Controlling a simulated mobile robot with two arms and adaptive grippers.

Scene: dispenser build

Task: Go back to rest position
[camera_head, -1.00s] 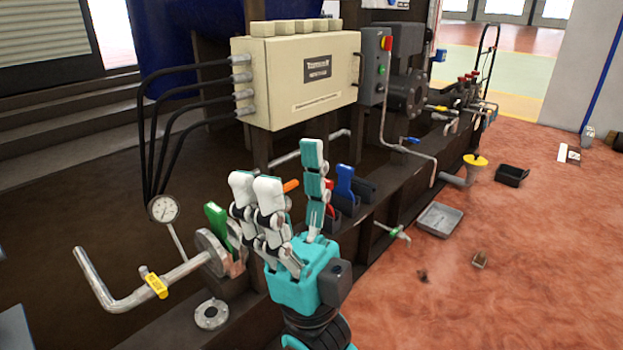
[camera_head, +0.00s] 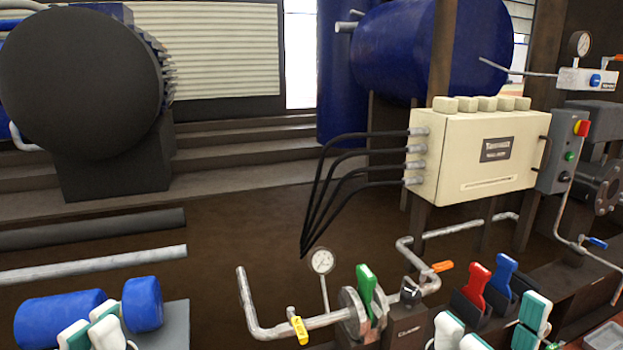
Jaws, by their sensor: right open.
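My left gripper (camera_head: 97,333) shows at the bottom left edge, only its white and teal fingertips in view, in front of a blue cylindrical part. The rest of it is cut off, and I cannot tell whether it is open or shut. My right gripper (camera_head: 490,334) is at the bottom right, its palm below the frame. Its fingers are spread apart and open, with nothing seen between them. It is in front of the red handle (camera_head: 477,281) and the blue handle (camera_head: 502,272).
A cream box (camera_head: 480,155) with black cables stands behind. Blue cylinders (camera_head: 60,318) sit at lower left. The brown floor behind is open.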

